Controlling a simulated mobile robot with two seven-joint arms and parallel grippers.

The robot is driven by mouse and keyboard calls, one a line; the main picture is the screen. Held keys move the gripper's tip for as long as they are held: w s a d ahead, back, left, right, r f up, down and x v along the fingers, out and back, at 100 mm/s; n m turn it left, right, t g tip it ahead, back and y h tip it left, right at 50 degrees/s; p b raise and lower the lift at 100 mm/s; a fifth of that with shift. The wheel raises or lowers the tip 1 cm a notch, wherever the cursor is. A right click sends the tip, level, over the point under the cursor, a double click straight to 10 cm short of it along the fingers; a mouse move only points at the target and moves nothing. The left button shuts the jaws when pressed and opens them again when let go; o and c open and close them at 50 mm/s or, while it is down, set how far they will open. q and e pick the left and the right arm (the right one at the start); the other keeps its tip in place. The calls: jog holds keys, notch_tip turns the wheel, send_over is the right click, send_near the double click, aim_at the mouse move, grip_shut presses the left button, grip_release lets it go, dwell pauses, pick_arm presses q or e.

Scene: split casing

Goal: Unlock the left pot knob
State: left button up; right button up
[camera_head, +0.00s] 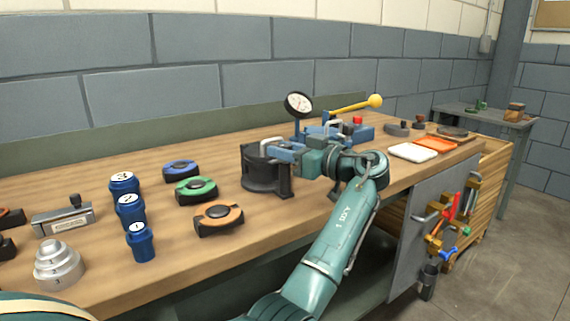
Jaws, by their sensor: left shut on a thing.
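A black round pot-like part (262,176) stands near the front edge of the wooden workbench. My right gripper is not in view.
A dial gauge (298,105) and a yellow-knobbed lever (375,101) stand behind my gripper. To the left are a green-topped ring (196,189), an orange-topped ring (218,218), blue cylinders (130,210) and a stepped metal piece (58,264). A white tray (413,152) lies right.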

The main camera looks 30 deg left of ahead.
pick_arm(q)
jog(key=shift+n+g, duration=0.3)
jog(key=shift+g, duration=0.2)
jog(key=shift+a+r+n+g+b, duration=0.1)
jog(key=shift+n+g+b, duration=0.35)
jog(key=shift+g, duration=0.15)
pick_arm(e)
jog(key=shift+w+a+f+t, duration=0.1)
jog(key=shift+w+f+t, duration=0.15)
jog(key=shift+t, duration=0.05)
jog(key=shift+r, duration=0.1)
pick_arm(q)
jog(key=o, duration=0.7)
jog(key=d, duration=0.8)
jog(key=w+d, duration=0.1)
jog(key=d, duration=0.4)
jog(key=shift+w, duration=0.1)
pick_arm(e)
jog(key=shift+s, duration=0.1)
